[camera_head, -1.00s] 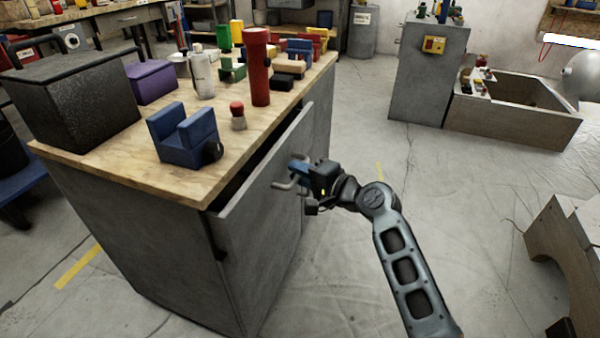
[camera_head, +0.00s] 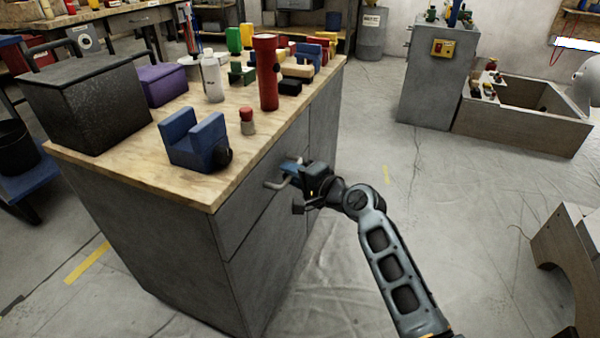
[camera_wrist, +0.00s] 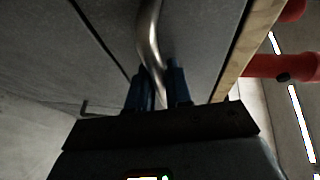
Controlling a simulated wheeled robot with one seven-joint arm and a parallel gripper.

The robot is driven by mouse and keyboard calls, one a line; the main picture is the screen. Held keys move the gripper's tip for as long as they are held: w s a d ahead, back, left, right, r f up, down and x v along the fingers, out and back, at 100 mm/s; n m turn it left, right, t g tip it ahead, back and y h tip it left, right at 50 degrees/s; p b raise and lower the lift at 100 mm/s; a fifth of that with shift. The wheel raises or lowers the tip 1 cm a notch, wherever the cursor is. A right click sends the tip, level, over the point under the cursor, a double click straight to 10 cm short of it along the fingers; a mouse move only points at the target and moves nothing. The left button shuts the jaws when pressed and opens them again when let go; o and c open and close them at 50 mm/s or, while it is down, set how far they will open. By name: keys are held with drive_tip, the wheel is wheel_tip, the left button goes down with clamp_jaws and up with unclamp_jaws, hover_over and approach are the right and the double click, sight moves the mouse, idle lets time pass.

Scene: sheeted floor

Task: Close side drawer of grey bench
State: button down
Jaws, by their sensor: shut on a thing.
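The grey bench (camera_head: 150,240) has a wooden top and a side drawer (camera_head: 250,200) under its right edge. The drawer front lies about flush with the bench side, with only a thin seam around it. My gripper (camera_head: 291,168) is at the drawer's metal handle (camera_head: 273,184). In the wrist view the blue fingers (camera_wrist: 160,88) are shut around the handle bar (camera_wrist: 148,40). The part of the handle between the fingers is partly hidden.
On the bench top stand a black box (camera_head: 90,105), a blue block (camera_head: 193,142), a red flashlight (camera_head: 267,75) and several small items. Open floor (camera_head: 450,240) lies to the right. A grey cabinet (camera_head: 428,85) and a wooden box (camera_head: 520,130) stand farther back.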

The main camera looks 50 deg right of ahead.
drive_tip(key=c, duration=1.1)
unclamp_jaws()
drive_tip(key=shift+w, duration=0.2)
drive_tip(key=s, duration=0.2)
drive_tip(key=s+r+p, duration=0.1)
drive_tip(key=s, duration=0.4)
drive_tip(key=shift+s+a+r, duration=0.2)
drive_tip(key=shift+s+a, duration=0.05)
drive_tip(key=shift+s, duration=0.15)
